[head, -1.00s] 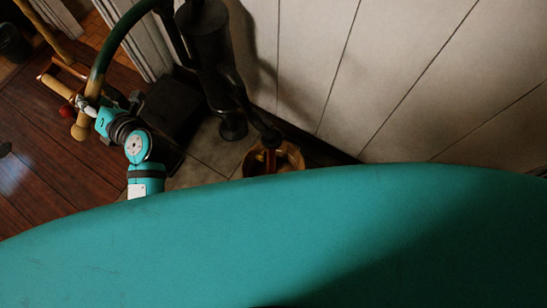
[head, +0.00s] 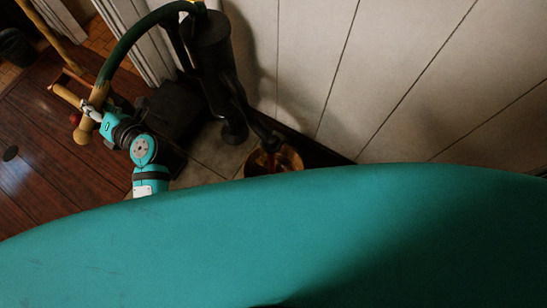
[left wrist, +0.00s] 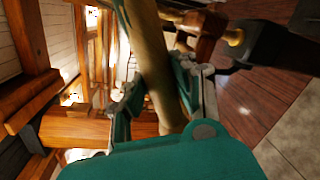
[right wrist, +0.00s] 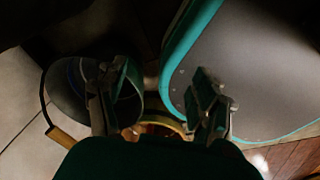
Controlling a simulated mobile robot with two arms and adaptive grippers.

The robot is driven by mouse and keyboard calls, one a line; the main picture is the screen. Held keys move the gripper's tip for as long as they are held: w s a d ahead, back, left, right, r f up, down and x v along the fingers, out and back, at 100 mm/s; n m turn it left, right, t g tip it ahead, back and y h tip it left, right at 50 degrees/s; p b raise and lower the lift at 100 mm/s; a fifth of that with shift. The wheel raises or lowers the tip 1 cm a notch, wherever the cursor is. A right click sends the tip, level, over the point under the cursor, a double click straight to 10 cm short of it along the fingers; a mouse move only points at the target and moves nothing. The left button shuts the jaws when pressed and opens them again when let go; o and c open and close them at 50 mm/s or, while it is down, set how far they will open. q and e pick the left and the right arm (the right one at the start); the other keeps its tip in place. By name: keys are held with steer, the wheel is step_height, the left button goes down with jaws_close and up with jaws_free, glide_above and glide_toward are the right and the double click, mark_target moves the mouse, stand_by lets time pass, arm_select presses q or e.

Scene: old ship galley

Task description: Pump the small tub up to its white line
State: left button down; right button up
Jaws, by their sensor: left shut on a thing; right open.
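The dark hand pump (head: 210,62) stands against the pale plank wall in the head view. Its long curved handle (head: 125,45) arcs down to the left and ends in a wooden grip. My left gripper (head: 92,112) is shut on this handle near its lower end; the left wrist view shows the handle (left wrist: 150,60) between the fingers. The small tub (head: 293,156) sits below the spout, partly hidden by my teal body. Its white line and water level cannot be made out. My right gripper (right wrist: 155,98) is open and empty in the right wrist view.
A bucket (right wrist: 70,95) with a wooden-gripped bail is close to my right gripper, and a yellowish rim (right wrist: 165,123) shows between the fingers. A dark block (head: 172,108) stands beside the pump. Wooden floor (head: 45,185) lies open at the left.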

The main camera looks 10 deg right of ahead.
step_height(320, 180, down, 11)
steer(key=b, duration=1)
steer(key=w+a+r+b, duration=0.1)
steer(key=w+b, duration=0.1)
steer(key=w, duration=0.5)
arm_select(q)
steer(key=w+d+f+n+b, duration=0.1)
steer(key=w+f+n+b, duration=0.1)
steer(key=f, duration=0.5)
steer(key=w+d+f+n+t+b, duration=0.1)
steer(key=d+f+n+b, duration=0.1)
steer(key=f, duration=0.6)
steer(key=shift+w+d+n+h+b, duration=0.3)
steer(key=shift+w+n+b, duration=0.1)
steer(key=shift+n, duration=0.2)
arm_select(e)
steer(key=w+a+r+t, duration=0.1)
steer(key=w+a+r, duration=0.1)
steer(key=w+r, duration=1)
step_height(320, 180, up, 3)
steer(key=shift+a+f+t, duration=0.1)
steer(key=shift+a+t, duration=0.05)
steer(key=shift+t, duration=0.15)
arm_select(q)
steer(key=shift+f, duration=0.1)
steer(key=shift+s+a, duration=0.1)
arm_select(e)
steer(key=shift+w, duration=0.1)
